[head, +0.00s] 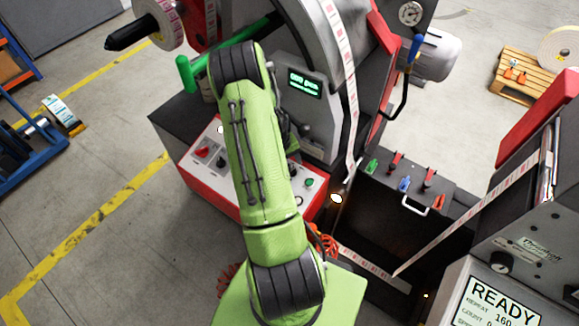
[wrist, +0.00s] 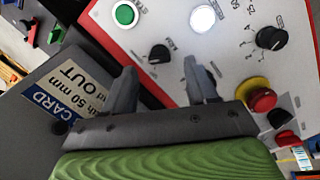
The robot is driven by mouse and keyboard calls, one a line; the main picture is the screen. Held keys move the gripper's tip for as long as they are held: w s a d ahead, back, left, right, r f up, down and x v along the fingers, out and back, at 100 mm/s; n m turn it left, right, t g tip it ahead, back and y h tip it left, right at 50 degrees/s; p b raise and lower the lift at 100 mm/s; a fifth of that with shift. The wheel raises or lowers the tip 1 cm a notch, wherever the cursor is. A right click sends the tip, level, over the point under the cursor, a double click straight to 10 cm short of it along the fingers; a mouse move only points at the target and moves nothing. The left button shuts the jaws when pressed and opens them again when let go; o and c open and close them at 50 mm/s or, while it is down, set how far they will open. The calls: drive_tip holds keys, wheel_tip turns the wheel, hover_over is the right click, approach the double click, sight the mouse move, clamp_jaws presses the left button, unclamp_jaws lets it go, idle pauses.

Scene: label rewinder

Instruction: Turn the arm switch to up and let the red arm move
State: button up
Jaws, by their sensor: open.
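The control panel (head: 190,170) has a red rim and a pale face; my green arm covers its middle in the head view. In the wrist view the panel (wrist: 110,45) carries a small black knob (wrist: 160,54), a larger black selector (wrist: 271,39), a green button (wrist: 125,14) and a lit white button (wrist: 202,18). Labels are too small to tell which is the arm switch. My gripper (wrist: 161,78) is open and empty, its fingers either side of the small knob's line, apparently short of it. The gripper is hidden in the head view. I cannot identify the red arm surely.
A red mushroom button on a yellow base (wrist: 258,94) sits right of my fingers. A red switch (head: 203,151) is at the panel's left. A label web (head: 349,90) runs down beside the machine.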

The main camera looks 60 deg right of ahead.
drive_tip(key=x, duration=0.3)
drive_tip(key=shift+s+a, duration=0.1)
drive_tip(key=shift+s, duration=0.05)
drive_tip(key=shift+f, duration=0.35)
